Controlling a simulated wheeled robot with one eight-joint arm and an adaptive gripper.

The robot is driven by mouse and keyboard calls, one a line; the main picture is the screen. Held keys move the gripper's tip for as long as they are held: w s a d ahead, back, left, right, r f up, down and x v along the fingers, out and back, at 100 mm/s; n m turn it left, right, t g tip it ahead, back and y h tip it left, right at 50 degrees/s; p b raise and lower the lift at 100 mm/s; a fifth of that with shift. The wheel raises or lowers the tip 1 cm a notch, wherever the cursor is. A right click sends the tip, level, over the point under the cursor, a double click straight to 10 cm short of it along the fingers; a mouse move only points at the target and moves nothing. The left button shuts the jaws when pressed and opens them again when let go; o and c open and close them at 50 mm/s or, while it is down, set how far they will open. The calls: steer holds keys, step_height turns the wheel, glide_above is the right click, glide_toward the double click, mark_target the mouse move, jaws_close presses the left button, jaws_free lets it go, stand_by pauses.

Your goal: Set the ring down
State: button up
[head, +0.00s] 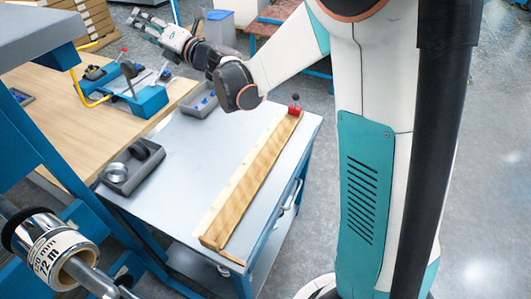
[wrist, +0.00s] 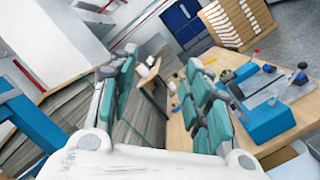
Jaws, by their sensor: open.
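My gripper (head: 144,20) is at the upper left in the head view, high above the wooden table's far side. Its jaws are open and empty; the wrist view shows both fingers spread (wrist: 161,62) with nothing between them. A silver ring-like piece (head: 116,172) lies in a grey tray (head: 125,187) on the metal cart, well away from my gripper. A dark round piece (head: 140,151) is in the same tray. A black ring (head: 14,226) sits around the roll shaft at lower left, beside a labelled roll (head: 62,250). I cannot tell which one the task means.
The cart top between tray and strip is clear.

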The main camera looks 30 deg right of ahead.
steer(key=s+d+r+m+t+h, duration=0.2)
steer(key=s+d+r+m+h, duration=0.25)
steer(key=d+m+h, duration=0.55)
steer(key=s+d+f+m+g+h, duration=0.25)
steer(key=s+d+m, duration=0.25)
steer(key=s+m, duration=0.4)
steer(key=s+f+m+g+y, duration=0.1)
steer(key=s+f+m+g, duration=0.4)
steer(key=s+f, duration=0.4)
steer(key=s+a+f+m+g, duration=0.1)
steer(key=s+f+m+g, duration=0.3)
steer(key=s, duration=1.3)
step_height(320, 180, down, 5)
steer(key=m, duration=0.4)
steer(key=shift+a+f+g+y, duration=0.2)
steer(key=shift+g+y, duration=0.15)
